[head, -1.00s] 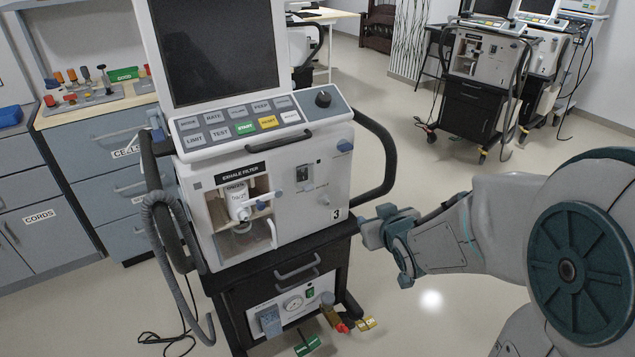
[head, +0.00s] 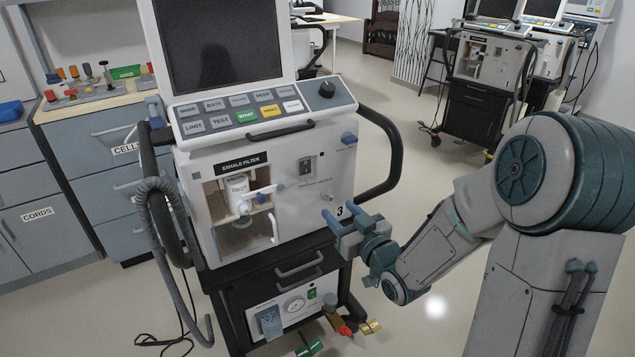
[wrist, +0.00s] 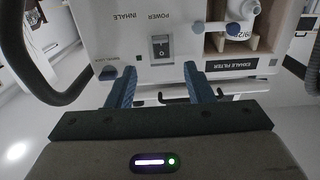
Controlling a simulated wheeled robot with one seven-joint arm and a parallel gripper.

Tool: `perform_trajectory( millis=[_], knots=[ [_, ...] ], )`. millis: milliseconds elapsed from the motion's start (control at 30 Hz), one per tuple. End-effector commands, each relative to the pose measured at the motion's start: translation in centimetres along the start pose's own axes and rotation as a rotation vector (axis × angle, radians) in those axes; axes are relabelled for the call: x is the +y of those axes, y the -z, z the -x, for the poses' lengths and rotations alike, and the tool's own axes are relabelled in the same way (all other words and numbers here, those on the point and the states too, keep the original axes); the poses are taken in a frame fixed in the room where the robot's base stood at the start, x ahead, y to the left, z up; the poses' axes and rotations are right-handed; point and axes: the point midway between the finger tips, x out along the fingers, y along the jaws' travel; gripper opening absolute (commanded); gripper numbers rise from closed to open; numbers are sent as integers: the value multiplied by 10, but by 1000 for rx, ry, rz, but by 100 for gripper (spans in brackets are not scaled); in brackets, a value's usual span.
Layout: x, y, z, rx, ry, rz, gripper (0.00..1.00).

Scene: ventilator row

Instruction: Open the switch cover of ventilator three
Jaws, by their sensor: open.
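Ventilator three (head: 310,215), marked 3 on its front, stands in the middle of the head view. Its power switch with cover (head: 306,167) is a small grey-framed piece on the upper front panel, right of the exhale filter bay. The switch also shows in the upside-down wrist view (wrist: 161,47), under the word POWER. Whether a clear lid lies over it is too small to tell. My gripper (head: 340,217) is open and empty, in front of the panel's lower right, below the switch. In the wrist view its blue fingers (wrist: 160,72) point toward the panel, either side of the switch.
A black side handle (head: 392,160) curves out right of the ventilator. A blue port (head: 348,138) and the filter bay (head: 238,205) flank the switch. Below is a dark cart with a gauge panel (head: 292,309). Open floor lies right; other ventilators (head: 490,65) stand behind.

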Motion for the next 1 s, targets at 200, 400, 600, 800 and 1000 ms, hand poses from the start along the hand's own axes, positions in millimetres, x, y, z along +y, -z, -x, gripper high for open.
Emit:
perform_trajectory(
  millis=[200,400,600,800,1000],
  knots=[
    [-1,-1,-44,1,2,0,47],
    [-1,-1,-83,1,1,0,47],
    [0,-1,-106,-1,0,0,47],
    [0,-1,-114,-2,-1,0,47],
    [0,-1,-114,-2,-1,0,47]
  ],
)
